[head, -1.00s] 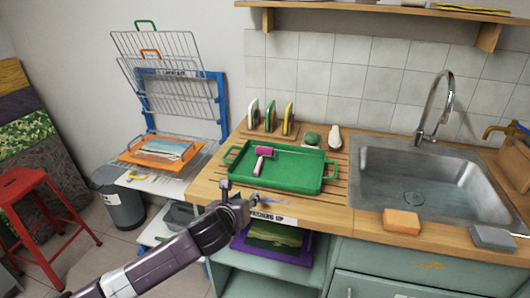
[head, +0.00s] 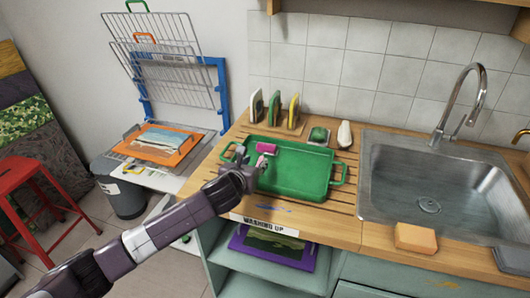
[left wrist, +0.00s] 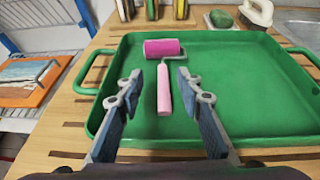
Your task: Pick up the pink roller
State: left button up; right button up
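The pink roller (head: 266,148) lies in the left part of the green tray (head: 310,188) on the wooden counter. In the left wrist view, the roller's dark pink head (left wrist: 162,48) is at the far end and its light pink handle (left wrist: 163,90) points toward me. My left gripper (head: 250,167) is at the tray's near left side, by the roller handle. In the left wrist view, my left gripper (left wrist: 157,85) is open, with one finger on each side of the handle and gaps visible. My right gripper is not in view.
The sink (head: 435,185) with a tap is at the right, with an orange sponge (head: 416,237) on its front edge. Several upright tools (head: 273,108) stand behind the tray. A wire drying rack (head: 150,55) is at the left. The tray's walls surround the roller.

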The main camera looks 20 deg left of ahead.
aim_at(260, 160)
pick_arm(q)
jog(key=shift+w+f, duration=0.2)
jog(key=shift+w, duration=0.15)
jog(key=x, duration=0.3)
jog(key=shift+d+f, duration=0.15)
jog(key=shift+d, duration=0.05)
jog(key=shift+w+f, duration=0.35)
jog(key=shift+w, duration=0.3)
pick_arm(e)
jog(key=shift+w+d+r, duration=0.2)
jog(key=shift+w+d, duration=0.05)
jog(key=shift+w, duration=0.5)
pick_arm(q)
jog(key=shift+c, duration=0.3)
grip_shut()
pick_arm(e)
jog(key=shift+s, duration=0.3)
